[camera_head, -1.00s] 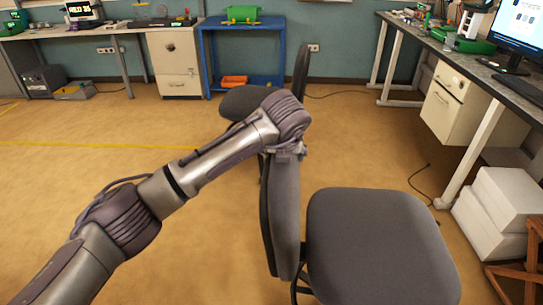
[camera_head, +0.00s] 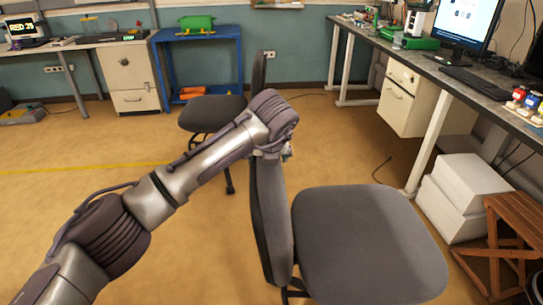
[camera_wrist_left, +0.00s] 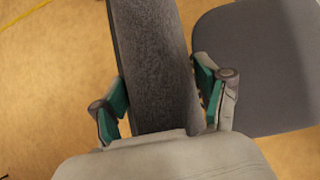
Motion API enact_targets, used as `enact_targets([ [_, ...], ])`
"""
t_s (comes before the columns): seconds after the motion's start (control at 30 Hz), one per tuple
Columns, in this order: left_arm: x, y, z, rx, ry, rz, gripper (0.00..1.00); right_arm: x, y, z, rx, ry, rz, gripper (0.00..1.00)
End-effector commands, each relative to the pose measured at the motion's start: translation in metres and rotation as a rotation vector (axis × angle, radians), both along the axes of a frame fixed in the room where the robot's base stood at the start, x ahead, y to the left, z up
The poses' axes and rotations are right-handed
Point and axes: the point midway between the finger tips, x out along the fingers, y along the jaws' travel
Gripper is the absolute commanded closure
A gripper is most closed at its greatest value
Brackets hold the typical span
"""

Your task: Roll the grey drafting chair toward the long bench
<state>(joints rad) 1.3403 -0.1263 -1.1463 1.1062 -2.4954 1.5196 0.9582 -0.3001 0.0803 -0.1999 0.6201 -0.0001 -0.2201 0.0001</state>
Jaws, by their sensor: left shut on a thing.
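The grey drafting chair (camera_head: 365,240) stands in front of me, its seat to the right and its backrest (camera_head: 272,225) upright at the seat's left side. My left gripper (camera_head: 272,152) is at the top of the backrest. In the left wrist view my left gripper (camera_wrist_left: 163,105) has one finger on each side of the backrest (camera_wrist_left: 155,60) and is shut on it. The long bench (camera_head: 455,72) runs along the right wall, beyond the chair. The chair's base and wheels are mostly hidden. My right gripper is out of view.
A second dark chair (camera_head: 212,112) stands behind, near the blue trolley (camera_head: 198,62). White boxes (camera_head: 462,198) and a wooden stool (camera_head: 515,225) stand under the bench at right. A drawer unit (camera_head: 420,95) hangs below it. A cable lies on the open floor (camera_head: 345,150).

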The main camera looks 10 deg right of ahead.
Motion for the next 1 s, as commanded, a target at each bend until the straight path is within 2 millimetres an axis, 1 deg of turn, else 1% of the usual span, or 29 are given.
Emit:
enact_targets([
  [0.03,-0.004,-0.011,0.002,-0.009,-0.004,-0.018,0.64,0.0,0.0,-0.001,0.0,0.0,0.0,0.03],
  [0.5,-0.007,-0.053,0.003,-0.01,-0.005,-0.017,0.64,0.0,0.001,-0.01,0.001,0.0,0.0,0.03],
  [0.73,-0.009,-0.074,0.004,-0.009,-0.004,-0.017,0.65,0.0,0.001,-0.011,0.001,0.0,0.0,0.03],
  [0.83,-0.01,-0.083,0.008,-0.007,-0.002,-0.017,0.64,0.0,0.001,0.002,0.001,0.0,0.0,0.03],
  [1.0,-0.011,-0.093,0.006,-0.008,-0.002,-0.015,0.65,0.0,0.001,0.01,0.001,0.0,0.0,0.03],
])
